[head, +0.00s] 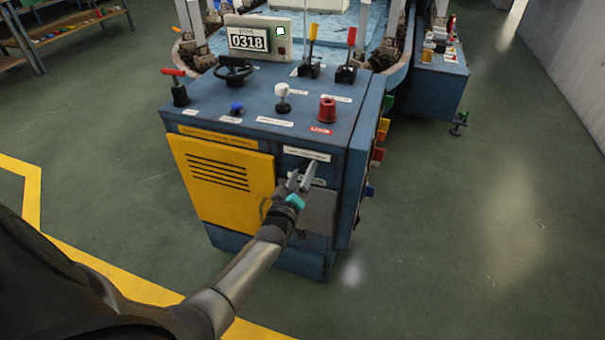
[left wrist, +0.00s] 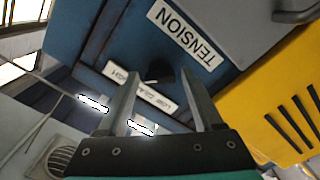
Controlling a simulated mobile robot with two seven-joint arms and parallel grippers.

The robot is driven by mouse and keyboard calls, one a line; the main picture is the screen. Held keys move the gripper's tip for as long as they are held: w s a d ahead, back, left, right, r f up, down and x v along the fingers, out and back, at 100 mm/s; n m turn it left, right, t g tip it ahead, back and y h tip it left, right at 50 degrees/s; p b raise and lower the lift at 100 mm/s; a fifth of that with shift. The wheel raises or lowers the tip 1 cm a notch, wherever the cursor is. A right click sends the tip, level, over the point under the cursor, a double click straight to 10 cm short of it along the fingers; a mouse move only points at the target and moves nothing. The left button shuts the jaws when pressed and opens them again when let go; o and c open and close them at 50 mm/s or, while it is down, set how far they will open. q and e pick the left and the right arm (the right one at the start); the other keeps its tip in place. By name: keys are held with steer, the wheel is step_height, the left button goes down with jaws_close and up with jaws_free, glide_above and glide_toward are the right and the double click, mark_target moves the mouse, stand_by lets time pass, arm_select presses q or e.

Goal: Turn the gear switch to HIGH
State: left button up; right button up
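My left gripper (head: 301,172) is in front of the upper right of the blue machine's front panel. In the left wrist view, my left gripper (left wrist: 164,74) is open, with its two fingers apart. A small dark knob, apparently the gear switch (left wrist: 160,73), shows in the gap between the fingertips, and no finger visibly closes on it. White label plates (left wrist: 147,93) lie beside the knob, partly covered by a finger; their text is hard to read. In the head view the knob is hidden behind the fingers. My right gripper is in neither view.
A TENSION label (left wrist: 185,33) is near the knob. A yellow vented door (head: 222,180) is left of the gripper. Levers, knobs and a red spool-like part (head: 327,110) stand on the machine's top (head: 258,105). Open green floor (head: 470,210) lies to the right.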

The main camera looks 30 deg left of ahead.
arm_select(q)
steer(key=shift+o, duration=0.5)
steer(key=shift+s, duration=0.15)
steer(key=shift+s+d+p, duration=0.2)
steer(key=shift+s+p, duration=0.2)
steer(key=shift+s, duration=0.2)
steer(key=p+v, duration=0.4)
steer(key=v, duration=0.9)
steer(key=shift+s+d, duration=0.15)
steer(key=shift+s, duration=0.15)
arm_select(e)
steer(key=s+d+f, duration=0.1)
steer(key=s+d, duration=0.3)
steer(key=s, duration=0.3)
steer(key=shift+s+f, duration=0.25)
